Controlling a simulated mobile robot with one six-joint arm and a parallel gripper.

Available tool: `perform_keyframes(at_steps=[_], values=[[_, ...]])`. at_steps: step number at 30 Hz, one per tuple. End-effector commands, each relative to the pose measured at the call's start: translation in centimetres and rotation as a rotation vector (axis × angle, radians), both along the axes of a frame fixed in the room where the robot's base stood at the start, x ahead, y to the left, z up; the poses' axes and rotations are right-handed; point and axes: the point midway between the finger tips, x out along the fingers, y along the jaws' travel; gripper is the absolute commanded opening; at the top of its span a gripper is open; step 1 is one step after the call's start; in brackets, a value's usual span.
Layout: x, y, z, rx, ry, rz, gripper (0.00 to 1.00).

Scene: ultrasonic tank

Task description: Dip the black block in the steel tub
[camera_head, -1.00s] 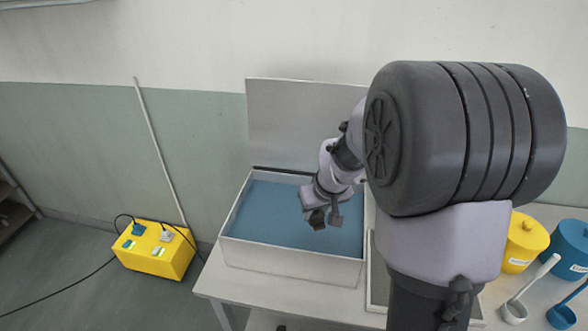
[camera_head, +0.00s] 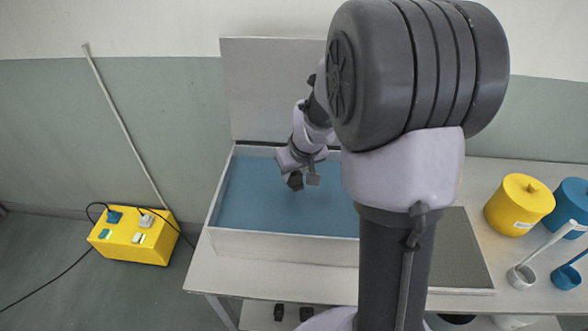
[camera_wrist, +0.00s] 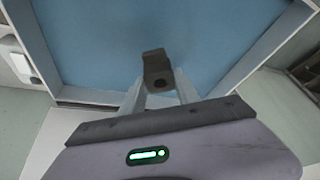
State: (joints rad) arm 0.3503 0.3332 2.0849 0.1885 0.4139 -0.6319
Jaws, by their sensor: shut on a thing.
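The steel tub (camera_head: 285,248) stands on the bench, pale-walled and filled with blue liquid, its lid (camera_head: 275,88) raised behind it. My gripper (camera_head: 303,182) reaches over the tub from the back right, inside its rim. It is shut on a small dark block, the black block (camera_wrist: 155,66), which shows between the fingertips in the wrist view. The blue liquid lies behind the block in the wrist view. I cannot tell whether the block touches the liquid.
A grey mesh panel (camera_head: 462,255) lies right of the tub. A yellow pot (camera_head: 519,207), a blue pot (camera_head: 572,208), a white ladle (camera_head: 521,277) and a blue ladle (camera_head: 566,277) stand further right. A yellow box (camera_head: 135,242) with cables is on the floor at left.

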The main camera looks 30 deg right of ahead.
Motion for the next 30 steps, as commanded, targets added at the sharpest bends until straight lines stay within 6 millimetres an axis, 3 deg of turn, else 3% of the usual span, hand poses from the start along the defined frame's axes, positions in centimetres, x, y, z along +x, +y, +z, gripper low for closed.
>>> perform_keyframes(at_steps=[6, 30], values=[[0.0, 0.0, -2.9, 0.000, -0.001, 0.000, 0.00], [0.0, 0.0, -11.2, 0.000, -0.001, 0.000, 0.00]])
